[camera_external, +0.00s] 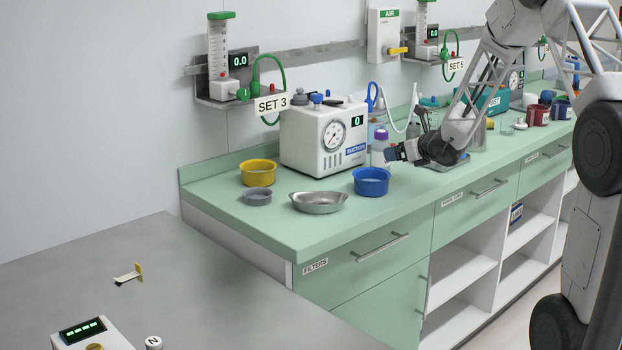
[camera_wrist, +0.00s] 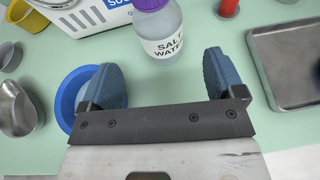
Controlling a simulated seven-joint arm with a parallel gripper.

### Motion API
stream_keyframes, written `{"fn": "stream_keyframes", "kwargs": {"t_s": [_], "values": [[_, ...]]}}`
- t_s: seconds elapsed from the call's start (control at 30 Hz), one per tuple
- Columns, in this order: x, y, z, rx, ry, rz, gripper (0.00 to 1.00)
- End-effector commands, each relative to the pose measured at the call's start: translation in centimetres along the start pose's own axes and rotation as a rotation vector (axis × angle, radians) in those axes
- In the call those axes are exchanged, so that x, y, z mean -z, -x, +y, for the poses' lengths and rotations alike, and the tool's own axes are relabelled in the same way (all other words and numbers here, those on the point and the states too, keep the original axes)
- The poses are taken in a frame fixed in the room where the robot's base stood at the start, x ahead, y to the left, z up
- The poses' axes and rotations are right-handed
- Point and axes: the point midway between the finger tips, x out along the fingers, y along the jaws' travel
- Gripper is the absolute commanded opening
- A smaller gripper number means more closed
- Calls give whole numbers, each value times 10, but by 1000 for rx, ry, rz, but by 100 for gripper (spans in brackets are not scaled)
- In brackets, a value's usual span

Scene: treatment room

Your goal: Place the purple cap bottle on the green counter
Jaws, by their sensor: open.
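The purple cap bottle (camera_external: 380,147) stands upright on the green counter (camera_external: 280,224), beside the white suction machine. In the wrist view the bottle (camera_wrist: 162,35) is clear with a purple cap and a label reading "SALT WATER". It stands beyond the fingertips, roughly centred between them, and nothing grips it. My gripper (camera_wrist: 165,85) is open and empty, with its two blue-grey finger pads apart. In the external view my gripper (camera_external: 392,154) is low over the counter, just right of the bottle. The green counter also shows in the wrist view (camera_wrist: 205,20).
A blue bowl (camera_external: 371,182) sits just in front of the bottle, close to my left finger in the wrist view. A metal tray (camera_wrist: 290,65) lies to the right. The suction machine (camera_external: 318,140) stands behind. A steel dish (camera_external: 318,202) and yellow bowl (camera_external: 258,172) are left; the front-left counter is clear.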

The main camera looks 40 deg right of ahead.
Motion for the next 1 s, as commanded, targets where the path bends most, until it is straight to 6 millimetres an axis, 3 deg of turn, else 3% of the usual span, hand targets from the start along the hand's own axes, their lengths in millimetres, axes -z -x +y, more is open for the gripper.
{"fn": "stream_keyframes", "kwargs": {"t_s": [0.33, 1.0], "values": [[0, 27, 0, 0, 0, 0, 88], [0, 30, 0, -1, 0, 0, 88]]}}
